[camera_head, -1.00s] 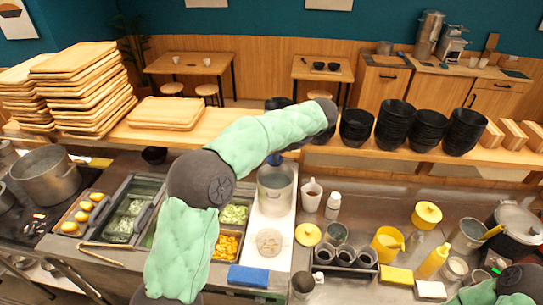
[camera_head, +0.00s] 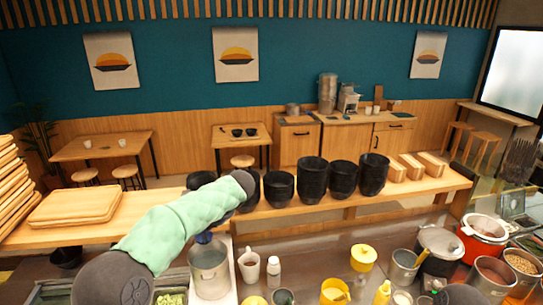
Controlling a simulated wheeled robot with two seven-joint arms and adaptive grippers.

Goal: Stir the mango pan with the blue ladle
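My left arm (camera_head: 175,225) reaches in from the bottom left and ends in a dark joint at the counter shelf. No fingers of my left gripper show. A small blue part (camera_head: 204,238) sits at the top of a grey metal pot (camera_head: 209,268), just below my arm; I cannot tell whether it belongs to the blue ladle. The mango pan is outside the current view.
Several black bowl stacks (camera_head: 312,182) line the wooden shelf (camera_head: 412,190). A white cup (camera_head: 249,266) and white bottle (camera_head: 273,270) stand right of the metal pot. Yellow containers (camera_head: 363,256) and larger pots (camera_head: 440,250) are at the right. Wooden trays (camera_head: 75,204) are at the left.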

